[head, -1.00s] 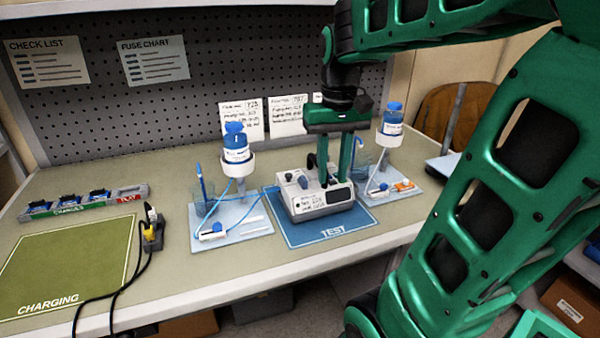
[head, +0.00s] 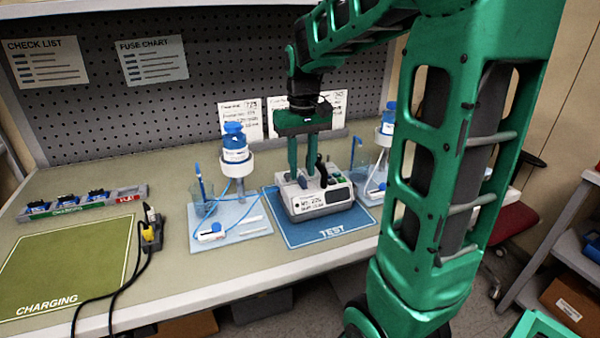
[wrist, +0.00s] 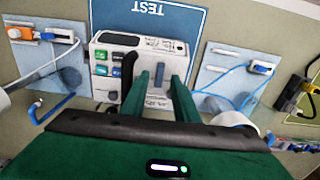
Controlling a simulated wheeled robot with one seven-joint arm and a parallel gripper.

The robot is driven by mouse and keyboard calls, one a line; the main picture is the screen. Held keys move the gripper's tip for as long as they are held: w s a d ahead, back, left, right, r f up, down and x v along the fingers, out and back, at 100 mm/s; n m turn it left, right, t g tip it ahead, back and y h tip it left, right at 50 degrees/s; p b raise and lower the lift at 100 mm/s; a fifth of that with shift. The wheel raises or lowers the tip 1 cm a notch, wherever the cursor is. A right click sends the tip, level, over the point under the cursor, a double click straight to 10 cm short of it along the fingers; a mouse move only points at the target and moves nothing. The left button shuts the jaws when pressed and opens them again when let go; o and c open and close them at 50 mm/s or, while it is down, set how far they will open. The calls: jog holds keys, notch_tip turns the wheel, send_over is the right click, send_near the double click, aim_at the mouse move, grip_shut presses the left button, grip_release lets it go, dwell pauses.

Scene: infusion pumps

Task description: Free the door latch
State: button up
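A white infusion pump (head: 318,203) stands on the blue TEST mat (head: 300,236). It has a small display, coloured keys and an upright black lever (head: 321,172). A blue-grey tab (head: 303,181) stands on its left part in the head view. In the wrist view the tab (wrist: 158,82) shows between my two green fingers. My gripper (head: 302,172) points down over the pump, fingers apart and open. Whether a finger touches the tab cannot be told. The pump (wrist: 107,40) is partly hidden behind the fingers in the wrist view.
A charging rack (head: 85,202), a green CHARGING mat (head: 65,262) and a black cable with a yellow plug (head: 151,232) lie to the left. A pegboard (head: 260,70) rises behind.

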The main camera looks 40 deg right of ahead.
jog(key=shift+f, duration=0.95)
